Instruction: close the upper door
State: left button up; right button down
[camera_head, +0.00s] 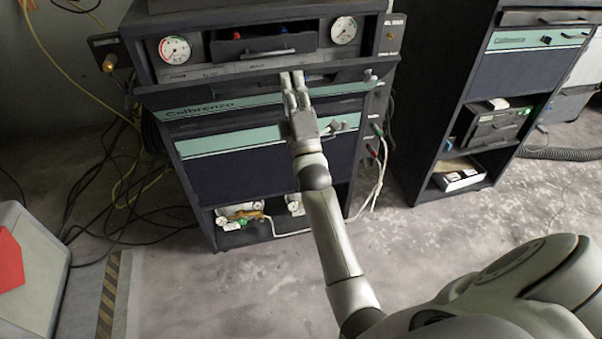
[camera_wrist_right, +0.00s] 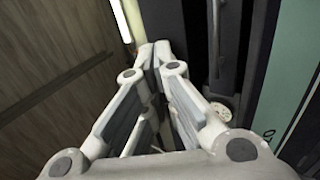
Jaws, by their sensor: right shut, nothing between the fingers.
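The upper door (camera_head: 235,103) is a dark panel with a teal Calbrenzo strip on the front of the near black cabinet. It appears to stand partly open, jutting out below the gauges; its exact angle is unclear. Its teal strip also shows at the right of the right wrist view (camera_wrist_right: 300,65). My right gripper (camera_head: 292,76) is shut and empty, with its fingertips at the door's upper edge, in front of the cabinet. I cannot tell whether they touch the door. The shut fingers also show in the right wrist view (camera_wrist_right: 155,52). My left gripper is out of view.
A lower door (camera_head: 240,170) with its own teal strip sits beneath. Gauges (camera_head: 174,50) and a dark drawer (camera_head: 263,46) are above. A second cabinet (camera_head: 420,100) stands to the right. Cables (camera_head: 110,180) hang at the left. The floor (camera_head: 440,240) is open in front.

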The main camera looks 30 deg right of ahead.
jog(key=shift+g, duration=0.9)
jog(key=w+r+p, duration=0.2)
jog(key=p, duration=0.1)
jog(key=w+d+r+p, duration=0.1)
jog(key=w+r+p, duration=0.1)
jog(key=p, duration=0.1)
jog(key=shift+r+p, duration=0.15)
jog(key=shift+p, duration=0.15)
jog(key=w+d+r+g+y+p, duration=0.1)
jog(key=w+d+r+g+p, duration=0.1)
jog(key=w+p, duration=0.5)
jog(key=shift+w+d+g+y, duration=0.15)
jog(key=shift+w+g+y, duration=0.15)
jog(key=shift+g, duration=0.6)
